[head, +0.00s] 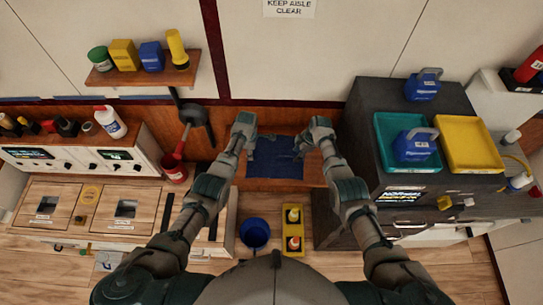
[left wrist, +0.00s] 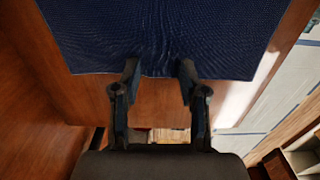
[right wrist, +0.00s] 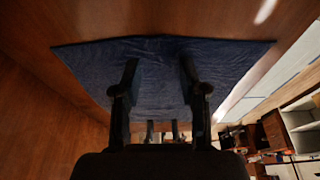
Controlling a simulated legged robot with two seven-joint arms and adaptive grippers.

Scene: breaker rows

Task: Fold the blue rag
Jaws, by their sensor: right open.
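The blue rag (head: 275,157) lies spread out on a brown wooden surface in the middle of the head view, looking flat with slight wrinkles. My left gripper (head: 249,138) is at the rag's left side. In the left wrist view its fingers (left wrist: 158,70) are apart, with the rag's edge (left wrist: 150,35) at the fingertips. My right gripper (head: 309,143) is at the rag's right side. In the right wrist view its fingers (right wrist: 158,65) are open over the rag (right wrist: 100,62). I cannot tell whether either gripper touches the cloth.
A dark counter (head: 375,100) with a teal tray (head: 385,165) and a yellow tray (head: 490,165) stands to the right. A wooden-topped unit (head: 60,240) is at the left. A blue bucket (head: 254,232) and a yellow caddy (head: 292,250) stand below the rag.

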